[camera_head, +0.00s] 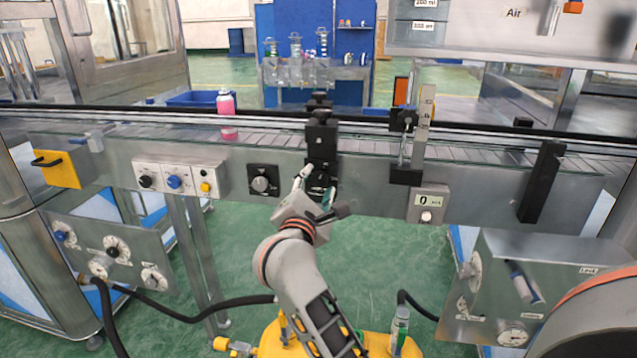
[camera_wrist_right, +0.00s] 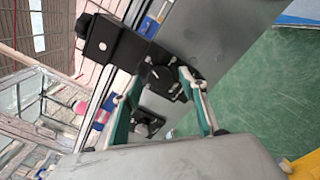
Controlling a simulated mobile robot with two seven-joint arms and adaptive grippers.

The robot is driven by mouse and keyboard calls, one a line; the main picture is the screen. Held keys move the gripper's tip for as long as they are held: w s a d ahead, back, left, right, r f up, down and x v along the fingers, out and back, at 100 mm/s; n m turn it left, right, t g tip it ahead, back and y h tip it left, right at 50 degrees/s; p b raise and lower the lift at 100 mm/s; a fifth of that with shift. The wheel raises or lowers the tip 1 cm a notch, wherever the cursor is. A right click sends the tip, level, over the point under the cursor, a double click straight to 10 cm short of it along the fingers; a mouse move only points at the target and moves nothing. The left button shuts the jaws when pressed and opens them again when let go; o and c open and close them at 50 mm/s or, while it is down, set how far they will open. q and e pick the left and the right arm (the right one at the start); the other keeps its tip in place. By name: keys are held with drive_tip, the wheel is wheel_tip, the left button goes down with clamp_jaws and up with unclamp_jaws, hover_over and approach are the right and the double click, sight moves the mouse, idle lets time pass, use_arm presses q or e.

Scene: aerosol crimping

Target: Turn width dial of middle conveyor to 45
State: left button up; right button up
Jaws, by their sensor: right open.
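A black dial (camera_head: 318,186) sits on the front of the middle conveyor (camera_head: 380,208), below a black bracket. My right gripper (camera_head: 314,180) is at this dial and partly covers it. In the right wrist view the open green and grey fingers (camera_wrist_right: 167,72) reach toward the dial (camera_wrist_right: 172,86), one on each side. I cannot tell whether they touch it. The dial's reading is too small and hidden to make out. A second dial with a grey knob (camera_head: 261,184) is to its left, also in the right wrist view (camera_wrist_right: 148,125). My left gripper is not in view.
A black bracket (camera_head: 321,140) rises just above the dial. A button panel (camera_head: 178,180) is at left and a small display box (camera_head: 428,204) at right on the conveyor front. A pink bottle (camera_head: 226,103) stands on the belt. Hoses and yellow parts lie below.

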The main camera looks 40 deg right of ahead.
drive_tip(key=v, duration=0.6)
drive_tip(key=shift+s, duration=0.1)
idle(0.3)
